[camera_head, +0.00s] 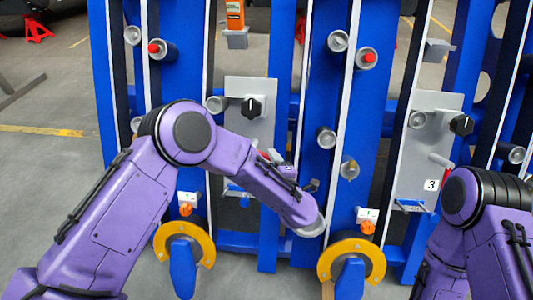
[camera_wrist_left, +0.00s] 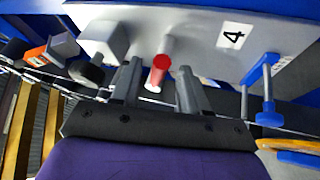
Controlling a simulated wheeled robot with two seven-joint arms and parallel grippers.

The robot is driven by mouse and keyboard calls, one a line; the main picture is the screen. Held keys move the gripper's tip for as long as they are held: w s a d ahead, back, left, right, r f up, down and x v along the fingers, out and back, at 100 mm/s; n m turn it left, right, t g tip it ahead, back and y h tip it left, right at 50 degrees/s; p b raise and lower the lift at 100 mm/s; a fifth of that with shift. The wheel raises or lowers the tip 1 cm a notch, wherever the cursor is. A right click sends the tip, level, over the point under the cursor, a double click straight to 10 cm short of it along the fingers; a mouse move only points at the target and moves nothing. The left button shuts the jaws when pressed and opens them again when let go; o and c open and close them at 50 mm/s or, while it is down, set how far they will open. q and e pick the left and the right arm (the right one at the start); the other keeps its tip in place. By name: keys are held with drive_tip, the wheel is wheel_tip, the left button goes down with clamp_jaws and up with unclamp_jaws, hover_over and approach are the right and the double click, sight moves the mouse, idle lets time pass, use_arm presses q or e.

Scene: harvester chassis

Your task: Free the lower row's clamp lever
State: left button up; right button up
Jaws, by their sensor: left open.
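A grey lever with a red end (camera_wrist_left: 160,65) stands out from a light grey plate (camera_wrist_left: 200,45) marked 4 in the left wrist view. My left gripper (camera_wrist_left: 157,73) is open, with one finger on each side of the lever. I cannot tell whether either finger touches it. In the head view my left forearm covers the lower part of this plate (camera_head: 236,88) and most of the gripper; a bit of red shows beside it. My right arm is at the lower right, with its gripper out of view.
A black knob (camera_head: 251,107) sits higher on the same plate. A second plate (camera_head: 436,104) marked 3 stands to the right. Blue uprights (camera_head: 322,90) with grey pegs stand between them. Yellow half rings (camera_head: 352,250) and a blue T-shaped handle (camera_wrist_left: 264,85) are lower down.

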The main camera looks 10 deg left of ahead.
use_arm(q)
drive_tip(key=v, duration=0.6)
drive_tip(key=shift+w, duration=0.1)
drive_tip(key=s+a+f+m+g+h, duration=0.3)
drive_tip(key=s+a+f+m, duration=0.3)
drive_tip(key=s+f, duration=0.3)
drive_tip(key=s+a+f+m+g+h, duration=0.35)
drive_tip(key=s+a+f+m, duration=0.4)
drive_tip(key=f, duration=0.25)
drive_tip(key=s+a+f+g+y, duration=0.1)
drive_tip(key=s+a+g, duration=0.1)
drive_tip(key=s+a, duration=0.4)
drive_tip(key=s+a+f+g+y, duration=0.15)
drive_tip(key=s+a, duration=0.25)
drive_tip(key=s, duration=0.5)
wheel_tip(320, 180, up, 17)
drive_tip(key=p, duration=1.6)
drive_tip(key=shift+d+g+h+p, duration=0.25)
drive_tip(key=shift+g+h+p, duration=0.05)
drive_tip(key=shift+h, duration=0.1)
